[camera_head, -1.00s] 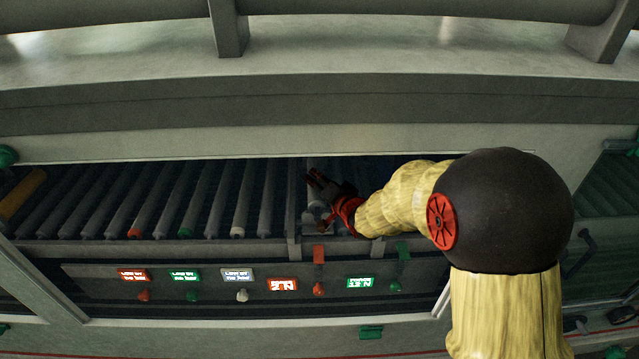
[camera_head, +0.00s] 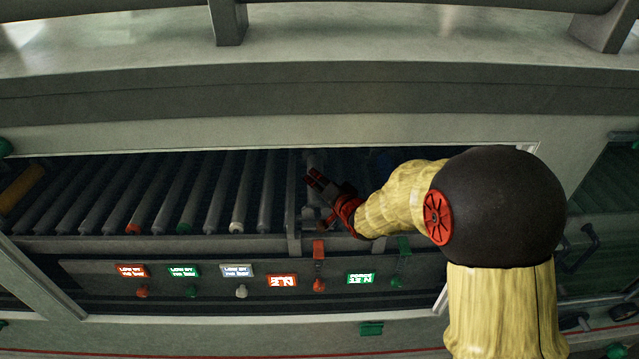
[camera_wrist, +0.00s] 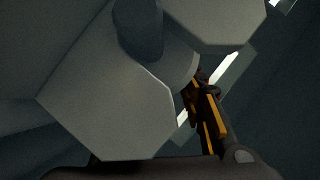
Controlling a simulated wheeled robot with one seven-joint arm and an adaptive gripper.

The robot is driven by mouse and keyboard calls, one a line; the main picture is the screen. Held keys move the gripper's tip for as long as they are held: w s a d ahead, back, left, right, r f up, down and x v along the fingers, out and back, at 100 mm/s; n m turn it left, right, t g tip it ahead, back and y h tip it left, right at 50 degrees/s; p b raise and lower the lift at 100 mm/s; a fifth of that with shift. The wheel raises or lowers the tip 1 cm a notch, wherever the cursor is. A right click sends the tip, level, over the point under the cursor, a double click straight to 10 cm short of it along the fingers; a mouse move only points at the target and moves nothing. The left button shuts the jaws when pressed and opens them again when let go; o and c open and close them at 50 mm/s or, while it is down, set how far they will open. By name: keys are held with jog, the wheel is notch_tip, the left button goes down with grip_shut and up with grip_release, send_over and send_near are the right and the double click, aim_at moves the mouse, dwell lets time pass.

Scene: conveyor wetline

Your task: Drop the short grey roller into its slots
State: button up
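My gripper (camera_head: 314,178) reaches left into the conveyor bay, just right of the grey divider. Its dark red fingers show small and dark. A pale grey cylindrical piece (camera_head: 315,160) lies just behind the fingertips; I cannot tell whether it is the short grey roller or whether the gripper touches it. In the wrist view, a large grey angular block (camera_wrist: 112,108) fills the left and middle, with a dark round shaft (camera_wrist: 140,28) above it. Fingers with orange edges (camera_wrist: 208,112) stand right of the block. Their gap and the slots cannot be made out.
A row of grey rollers (camera_head: 214,192) lies left of the divider (camera_head: 292,205). A front panel (camera_head: 210,290) carries lit labels and coloured knobs. A pale rail (camera_head: 270,141) runs behind the bay. The bay right of the divider is dark and partly hidden by my arm.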

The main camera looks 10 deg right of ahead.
jog(key=o, duration=0.5)
jog(key=shift+c, duration=0.2)
jog(key=shift+s, duration=0.15)
jog(key=v, duration=1.1)
jog(key=shift+s+r, duration=0.15)
jog(key=shift+s, duration=0.2)
jog(key=shift+d, duration=0.1)
jog(key=s+d+r+n+g+h, duration=0.3)
jog(key=s+d+r+h, duration=0.15)
jog(key=s, duration=0.55)
jog(key=s+a+r+n+g+y, duration=0.1)
jog(key=s+a+n+g, duration=0.1)
jog(key=s, duration=0.7)
jog(key=s+a+r+n+g+y, duration=0.1)
jog(key=s+a+n+g, duration=0.2)
jog(key=s, duration=0.7)
jog(key=shift+s+a, duration=0.15)
jog(key=shift+a, duration=0.1)
